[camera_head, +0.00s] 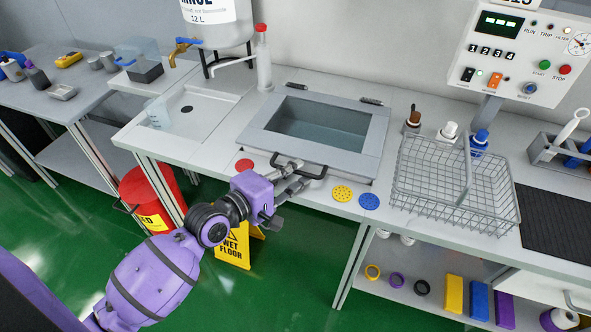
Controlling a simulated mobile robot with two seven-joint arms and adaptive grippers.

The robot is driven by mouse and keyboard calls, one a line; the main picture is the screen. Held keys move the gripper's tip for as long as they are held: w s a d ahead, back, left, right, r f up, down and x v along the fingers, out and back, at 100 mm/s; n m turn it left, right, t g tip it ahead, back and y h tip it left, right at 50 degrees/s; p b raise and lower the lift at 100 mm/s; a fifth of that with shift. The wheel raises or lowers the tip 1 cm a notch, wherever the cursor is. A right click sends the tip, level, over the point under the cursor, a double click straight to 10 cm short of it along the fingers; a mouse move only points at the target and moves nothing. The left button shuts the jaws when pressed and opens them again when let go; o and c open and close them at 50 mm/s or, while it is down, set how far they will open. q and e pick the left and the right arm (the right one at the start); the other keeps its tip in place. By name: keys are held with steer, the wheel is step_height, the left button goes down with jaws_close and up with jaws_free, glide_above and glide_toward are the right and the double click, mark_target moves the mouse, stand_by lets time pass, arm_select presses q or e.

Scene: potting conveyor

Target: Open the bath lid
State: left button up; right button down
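The bath lid (258,137) is a grey frame with a glass window, lying flat and closed over the bath in the bench. Its dark bar handle (316,176) runs along the front edge. My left gripper (300,180) reaches in from the lower left, with its fingers at the handle. The fingers overlap the bar in this view, and I cannot tell whether they are closed on it. Water shows through the window. My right gripper is not in view.
A wire basket (405,193) stands right of the lid, with small bottles (448,131) behind it. Coloured discs (342,193) lie in front. A control panel (528,50) is at the upper right. A yellow floor sign (236,252) stands below.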

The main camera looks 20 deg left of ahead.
arm_select(q)
steer(key=shift+w+d, duration=0.2)
steer(key=shift+w, duration=0.1)
steer(key=shift+f, duration=0.1)
jaws_close()
